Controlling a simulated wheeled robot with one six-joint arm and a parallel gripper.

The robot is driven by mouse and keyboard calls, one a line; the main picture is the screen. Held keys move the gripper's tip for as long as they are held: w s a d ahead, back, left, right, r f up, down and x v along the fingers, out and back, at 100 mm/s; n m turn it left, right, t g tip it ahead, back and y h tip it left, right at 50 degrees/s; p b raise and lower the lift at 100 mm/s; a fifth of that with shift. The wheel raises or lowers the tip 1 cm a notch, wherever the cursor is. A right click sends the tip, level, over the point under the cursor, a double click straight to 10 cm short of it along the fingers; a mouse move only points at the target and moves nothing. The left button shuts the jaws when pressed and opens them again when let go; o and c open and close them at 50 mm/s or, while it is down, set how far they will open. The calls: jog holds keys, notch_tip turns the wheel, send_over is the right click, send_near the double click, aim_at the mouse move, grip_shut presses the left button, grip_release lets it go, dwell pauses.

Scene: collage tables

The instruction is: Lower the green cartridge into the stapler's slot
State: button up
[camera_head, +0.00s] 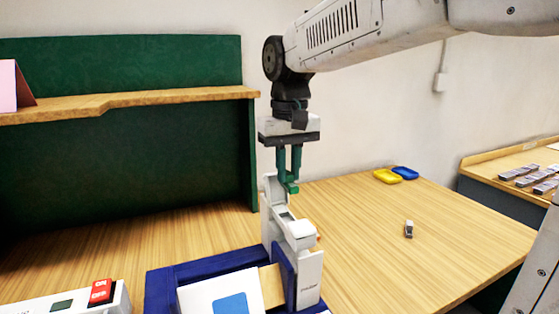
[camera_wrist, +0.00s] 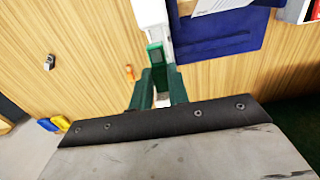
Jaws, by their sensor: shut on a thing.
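My gripper (camera_head: 290,176) points down above the stapler, with its green fingers shut on the green cartridge (camera_head: 292,188). In the wrist view the cartridge (camera_wrist: 155,56) shows as a darker green block at the tips of my gripper (camera_wrist: 160,84). The white and grey stapler (camera_head: 303,262) stands by the blue tray, its upper part tall and raised. In the wrist view part of the stapler (camera_wrist: 149,12) lies just beyond the cartridge. The cartridge appears close above or beside the stapler's raised part. I cannot make out the slot or whether they touch.
The blue tray (camera_head: 163,287) holds a white box with a blue patch. A box with a red switch (camera_head: 101,291) is at the front left.

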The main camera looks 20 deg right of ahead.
jog(key=shift+f, duration=3.9)
jog(key=o, duration=0.8)
jog(key=shift+o, duration=0.2)
notch_tip(320, 180, up, 8)
jog(key=shift+f, duration=0.1)
